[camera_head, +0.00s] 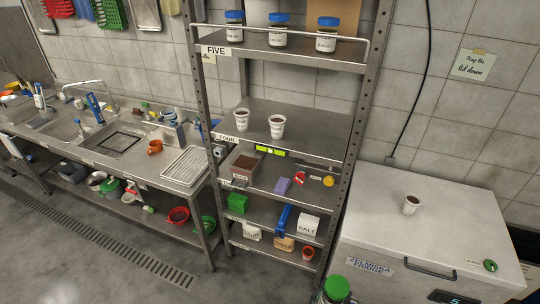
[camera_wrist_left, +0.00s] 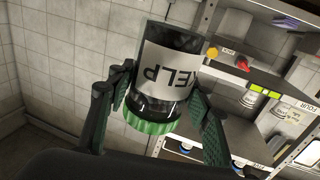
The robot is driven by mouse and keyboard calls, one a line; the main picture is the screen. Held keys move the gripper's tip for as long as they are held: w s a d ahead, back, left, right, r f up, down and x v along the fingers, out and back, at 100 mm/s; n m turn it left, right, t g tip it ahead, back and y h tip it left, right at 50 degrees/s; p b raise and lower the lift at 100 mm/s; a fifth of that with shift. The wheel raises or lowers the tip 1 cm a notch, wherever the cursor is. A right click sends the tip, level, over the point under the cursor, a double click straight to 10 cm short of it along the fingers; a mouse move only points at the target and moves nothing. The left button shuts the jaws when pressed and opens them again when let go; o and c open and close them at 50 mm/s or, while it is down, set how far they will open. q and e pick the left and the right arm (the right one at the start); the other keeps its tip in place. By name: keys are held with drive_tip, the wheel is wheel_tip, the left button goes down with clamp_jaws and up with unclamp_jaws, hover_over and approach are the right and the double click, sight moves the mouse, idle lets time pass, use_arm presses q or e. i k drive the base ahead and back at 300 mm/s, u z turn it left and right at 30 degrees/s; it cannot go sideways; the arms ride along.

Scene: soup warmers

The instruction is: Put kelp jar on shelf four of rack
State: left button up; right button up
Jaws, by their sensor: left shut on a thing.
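The kelp jar (camera_wrist_left: 170,72) is a clear jar with a green lid, dark contents and a white label reading "KELP" upside down in the left wrist view. My left gripper (camera_wrist_left: 160,92) is shut on it, with a finger on each side. In the head view only the jar's green lid (camera_head: 337,287) shows clearly at the bottom edge, in front of the rack. Shelf four (camera_head: 300,112) of the rack carries a "FOUR" label (camera_head: 228,138) and holds two white cups (camera_head: 277,126) on its left half. Its right half is bare. My right gripper is in neither view.
Shelf five above holds several blue-lidded jars (camera_head: 278,30). The shelf below four holds a brown-filled bin (camera_head: 245,163) and small items. A white chest freezer (camera_head: 440,225) with a cup on top stands right of the rack. A sink counter (camera_head: 130,150) stands left.

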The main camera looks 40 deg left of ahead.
sight(315, 143)
drive_tip(key=z, duration=0.9)
drive_tip(key=i, duration=0.75)
drive_tip(key=u, duration=0.15)
